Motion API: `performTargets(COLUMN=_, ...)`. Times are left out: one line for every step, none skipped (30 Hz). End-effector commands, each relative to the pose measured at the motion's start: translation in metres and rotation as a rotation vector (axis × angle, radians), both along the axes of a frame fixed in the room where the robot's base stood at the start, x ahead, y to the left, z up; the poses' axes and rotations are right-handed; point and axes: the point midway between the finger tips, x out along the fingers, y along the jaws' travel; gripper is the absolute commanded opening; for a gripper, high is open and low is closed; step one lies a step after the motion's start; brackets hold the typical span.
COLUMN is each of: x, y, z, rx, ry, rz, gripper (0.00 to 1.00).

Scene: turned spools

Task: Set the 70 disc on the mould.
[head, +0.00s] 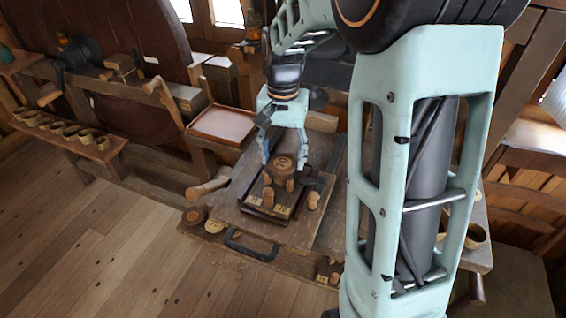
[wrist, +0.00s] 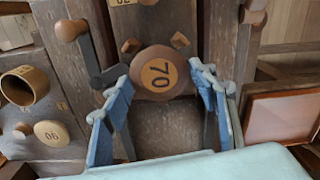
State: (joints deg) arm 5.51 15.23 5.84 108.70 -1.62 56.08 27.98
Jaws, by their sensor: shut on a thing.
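The 70 disc (wrist: 159,72) is a round brown wooden piece with a pale face marked 70. My gripper (wrist: 164,84) is shut on it, with a blue finger at each side. In the head view my gripper (head: 284,160) points down over the bench, with the disc (head: 284,164) at its fingertips. Short wooden pegs (head: 268,194) stand under and near the disc, by a dark frame (head: 258,212) on the board. I cannot tell which part is the mould, or whether the disc touches what is below it.
A disc marked 90 or 06 (wrist: 52,133) and a hollow wooden cup (wrist: 25,86) lie to one side. A reddish tray (head: 222,125) sits beyond the board. A wooden handle (head: 207,188) sticks out at the left. A shelf (head: 70,140) holds several cups.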

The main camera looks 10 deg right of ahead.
Motion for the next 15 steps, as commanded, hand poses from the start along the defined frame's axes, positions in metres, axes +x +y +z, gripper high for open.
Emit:
performTargets(x=-0.0007, y=0.0009, z=-0.0127, rx=0.000, ry=0.001, rz=0.000, gripper=0.40)
performTargets(x=-0.0008, y=0.0011, z=-0.0156, rx=0.000, ry=0.000, rz=0.000, gripper=0.40)
performTargets(x=-0.0009, y=0.0015, z=-0.0182, rx=0.000, ry=0.000, rz=0.000, gripper=0.40)
performTargets(x=-0.0009, y=0.0018, z=-0.0191, rx=0.000, ry=0.000, rz=0.000, gripper=0.40)
performTargets(x=-0.0009, y=0.0020, z=-0.0192, rx=0.000, ry=0.000, rz=0.000, gripper=0.40)
performTargets(x=-0.0009, y=0.0021, z=-0.0186, rx=0.000, ry=-0.001, rz=0.000, gripper=0.40)
performTargets(x=-0.0009, y=0.0021, z=-0.0179, rx=0.000, ry=-0.001, rz=0.000, gripper=0.40)
performTargets(x=-0.0009, y=0.0021, z=-0.0174, rx=0.000, ry=-0.001, rz=0.000, gripper=0.40)
performTargets(x=-0.0009, y=0.0021, z=-0.0172, rx=0.000, ry=0.000, rz=0.000, gripper=0.40)
performTargets(x=-0.0009, y=0.0021, z=-0.0171, rx=0.000, ry=0.000, rz=0.000, gripper=0.40)
performTargets(x=-0.0009, y=0.0021, z=-0.0171, rx=0.000, ry=0.000, rz=0.000, gripper=0.40)
performTargets(x=-0.0009, y=0.0020, z=-0.0174, rx=0.000, ry=0.000, rz=0.000, gripper=0.40)
performTargets(x=-0.0010, y=0.0021, z=-0.0182, rx=0.000, ry=0.000, rz=0.000, gripper=0.40)
performTargets(x=-0.0010, y=0.0020, z=-0.0193, rx=0.000, ry=0.000, rz=0.000, gripper=0.40)
performTargets(x=-0.0010, y=0.0020, z=-0.0209, rx=0.000, ry=0.000, rz=0.000, gripper=0.40)
